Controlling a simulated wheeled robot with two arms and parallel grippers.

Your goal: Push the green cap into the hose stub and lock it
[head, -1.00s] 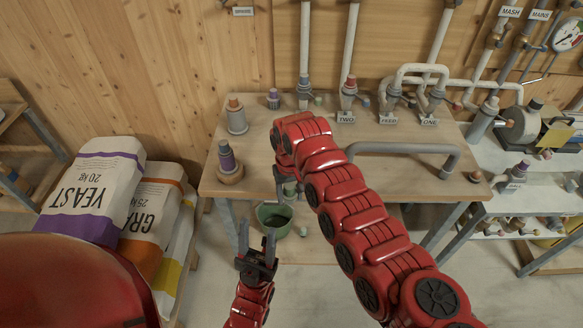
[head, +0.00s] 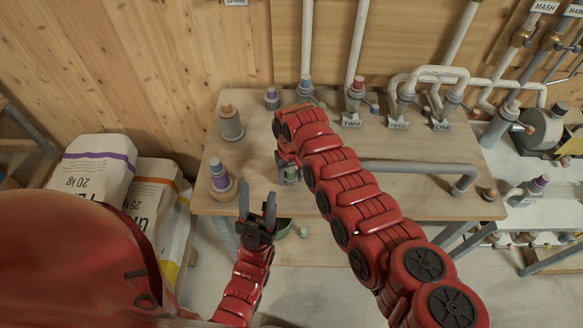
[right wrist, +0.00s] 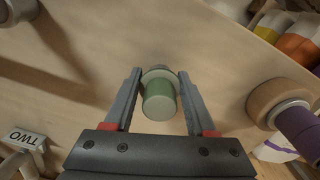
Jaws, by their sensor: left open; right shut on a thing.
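The green cap (right wrist: 160,103) with a pale grey collar shows in the right wrist view, between the fingers of my right gripper (right wrist: 158,76). The fingers are shut on it near the collar. In the head view the green cap (head: 291,175) is small, below the end of my right arm, near the table's front edge; the arm partly covers this spot. I cannot make out the hose stub or whether the cap touches it. My left gripper (head: 257,198) is open and empty, fingers pointing up the picture, by the front edge, left of the cap.
The wooden table (head: 330,190) holds a purple-topped fitting (head: 220,175) and an orange-topped one (head: 230,122) at left. A grey bent pipe (head: 420,168) lies at right. Labelled pipes stand at the back. Sacks (head: 95,165) stand left.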

